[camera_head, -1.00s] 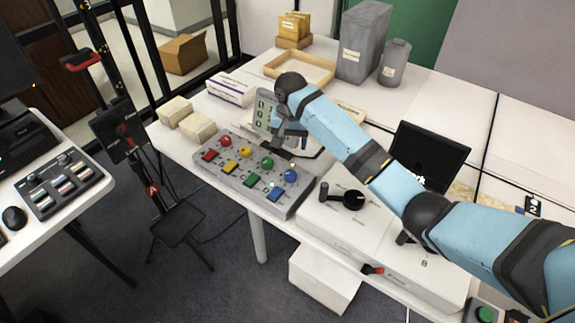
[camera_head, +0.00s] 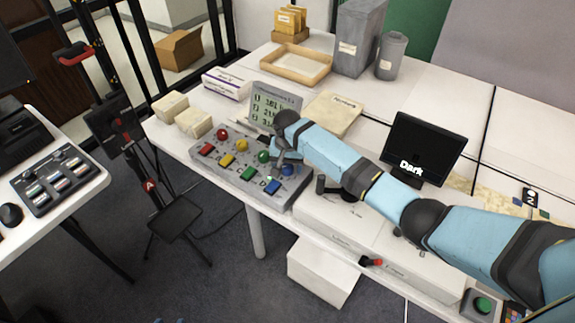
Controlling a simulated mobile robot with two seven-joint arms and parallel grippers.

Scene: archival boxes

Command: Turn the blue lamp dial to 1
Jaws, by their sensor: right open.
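The control panel (camera_head: 238,179) lies near the table's front edge, with a row of round dials above a row of square coloured buttons. The blue dial (camera_head: 288,169) is at the right end of the row, beside the green dial (camera_head: 264,156). My right gripper (camera_head: 286,160) is open just above and behind the blue dial, reaching in from the right. I cannot tell whether its fingers touch the dial. The dial's pointer and any number marks are too small to read. My left gripper is not in view.
A small display (camera_head: 274,103) stands behind the panel. A black screen reading "Dark" (camera_head: 422,148) stands to the right, behind my arm. A white box unit with a black lever (camera_head: 331,187) is right of the panel. Beige boxes (camera_head: 193,122) lie to the left.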

